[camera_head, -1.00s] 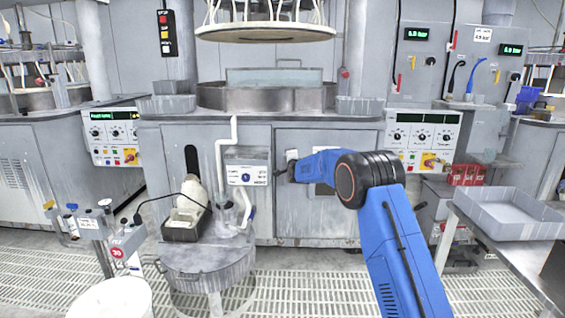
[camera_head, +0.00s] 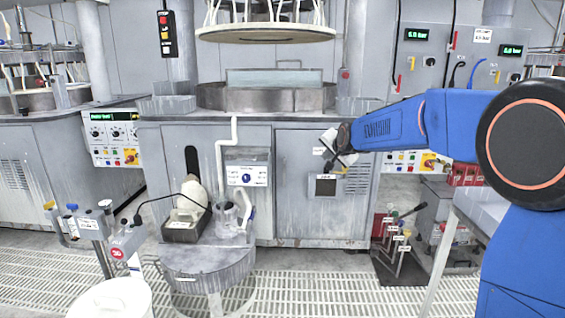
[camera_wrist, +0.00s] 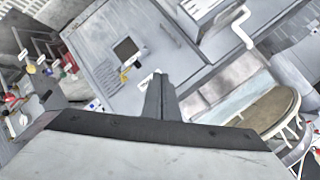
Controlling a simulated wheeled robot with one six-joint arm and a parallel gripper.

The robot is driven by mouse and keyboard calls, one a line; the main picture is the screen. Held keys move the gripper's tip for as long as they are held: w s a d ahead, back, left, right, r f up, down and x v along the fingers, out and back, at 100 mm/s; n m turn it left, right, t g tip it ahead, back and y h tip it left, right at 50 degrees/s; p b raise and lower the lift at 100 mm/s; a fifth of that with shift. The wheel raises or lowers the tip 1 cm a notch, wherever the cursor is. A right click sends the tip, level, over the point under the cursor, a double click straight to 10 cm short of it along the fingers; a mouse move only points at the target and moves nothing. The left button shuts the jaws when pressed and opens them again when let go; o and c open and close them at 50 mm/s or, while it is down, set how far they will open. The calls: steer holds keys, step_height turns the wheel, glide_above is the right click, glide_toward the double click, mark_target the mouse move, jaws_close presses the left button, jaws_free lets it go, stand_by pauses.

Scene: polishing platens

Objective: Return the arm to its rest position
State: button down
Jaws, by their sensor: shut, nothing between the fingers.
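My blue arm (camera_head: 430,118) reaches in from the right in the head view, its elbow large at the right edge. My gripper (camera_head: 338,160) is at the arm's end, in front of the grey cabinet door (camera_head: 300,205) of the middle machine. In the wrist view my gripper (camera_wrist: 158,82) shows as narrow dark fingers close together, shut with nothing between them. The cabinet front (camera_wrist: 105,55) with its dark square window lies beyond it, tilted in the picture. The arm hides part of the machine's control panel.
A round stand (camera_head: 208,268) with a dark tray (camera_head: 183,228) and a clear jug (camera_head: 228,220) stands left of centre. A white bucket (camera_head: 112,298) is at front left. Levers (camera_head: 400,240) stand on the floor below the arm. A grey table (camera_head: 470,205) is at right.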

steer(key=s+d+f+n+g, duration=0.2)
steer(key=s+d+f, duration=0.2)
steer(key=s, duration=1.5)
steer(key=s+d+f+n+g+h, duration=0.1)
steer(key=s+f, duration=0.5)
steer(key=s, duration=1.3)
steer(key=s+d+f+n+g+h, duration=0.1)
steer(key=s+d+f+n+g, duration=0.3)
steer(key=s, duration=1.5)
steer(key=d+f+n, duration=0.1)
steer(key=d, duration=0.2)
steer(key=shift+s+d, duration=0.35)
